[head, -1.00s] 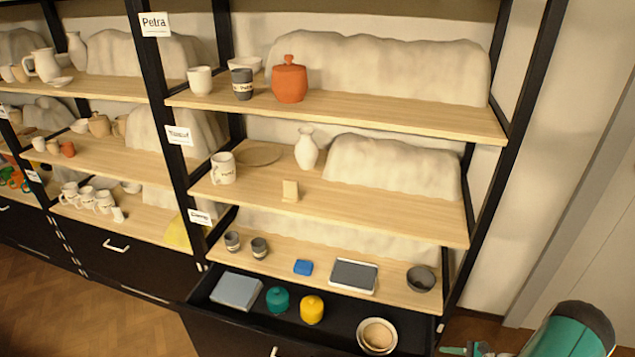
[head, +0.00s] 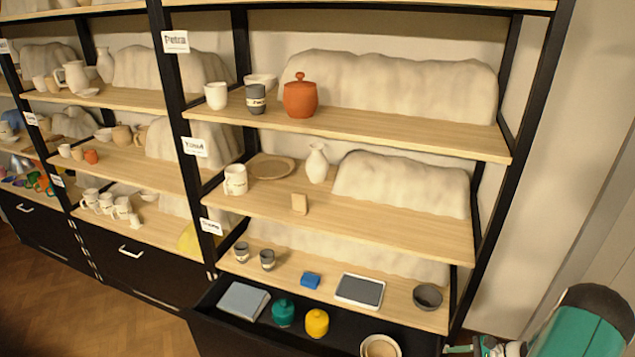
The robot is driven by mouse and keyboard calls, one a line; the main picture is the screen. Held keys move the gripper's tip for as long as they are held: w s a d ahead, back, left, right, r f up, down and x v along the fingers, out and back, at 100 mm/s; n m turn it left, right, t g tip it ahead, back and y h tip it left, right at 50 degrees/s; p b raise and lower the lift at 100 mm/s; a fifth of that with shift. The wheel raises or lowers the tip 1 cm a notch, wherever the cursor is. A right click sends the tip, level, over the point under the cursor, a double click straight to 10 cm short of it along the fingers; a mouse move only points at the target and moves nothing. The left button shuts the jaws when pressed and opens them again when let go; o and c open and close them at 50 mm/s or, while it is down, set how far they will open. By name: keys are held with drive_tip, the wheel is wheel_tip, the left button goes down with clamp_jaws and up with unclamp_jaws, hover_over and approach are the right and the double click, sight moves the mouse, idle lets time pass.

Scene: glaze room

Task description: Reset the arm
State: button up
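My arm shows at the lower right corner in the head view as a green and black link. Part of my gripper (head: 487,347) shows at the bottom edge beside it, cut off by the frame. Its fingertips are not clear, so I cannot tell whether it is open or shut. It is to the right of the open drawer (head: 215,318), and nothing is seen held in it.
The drawer of the shelf unit stands open, holding a grey-blue box (head: 243,301), a teal jar (head: 284,312), a yellow jar (head: 317,322) and bowls (head: 380,346). Shelves above hold a terracotta jar (head: 300,98), a white vase (head: 317,163) and cups. Wooden floor (head: 60,310) is clear at lower left.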

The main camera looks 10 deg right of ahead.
drive_tip(key=w+a+r+n+g+h, duration=0.15)
drive_tip(key=a+r+n, duration=0.35)
drive_tip(key=r, duration=0.5)
drive_tip(key=w+a+r+n+g+h, duration=0.1)
drive_tip(key=w+a+r+n+g, duration=0.1)
drive_tip(key=a+r, duration=0.6)
drive_tip(key=w+a+r+n+g+h, duration=0.2)
drive_tip(key=a+r+n, duration=0.25)
drive_tip(key=r, duration=0.65)
drive_tip(key=s+a+r+n+t+h, duration=0.2)
drive_tip(key=s+a+r+n, duration=0.2)
drive_tip(key=s+a+r, duration=0.3)
drive_tip(key=s+a+r+n+t+h, duration=0.2)
drive_tip(key=s+a+r+n, duration=0.3)
drive_tip(key=a, duration=0.6)
wheel_tip(320, 180, up, 2)
drive_tip(key=s, duration=0.2)
drive_tip(key=shift+s+a+r, duration=0.15)
drive_tip(key=shift+s+r, duration=0.05)
drive_tip(key=shift+s, duration=0.2)
drive_tip(key=shift+h, duration=0.25)
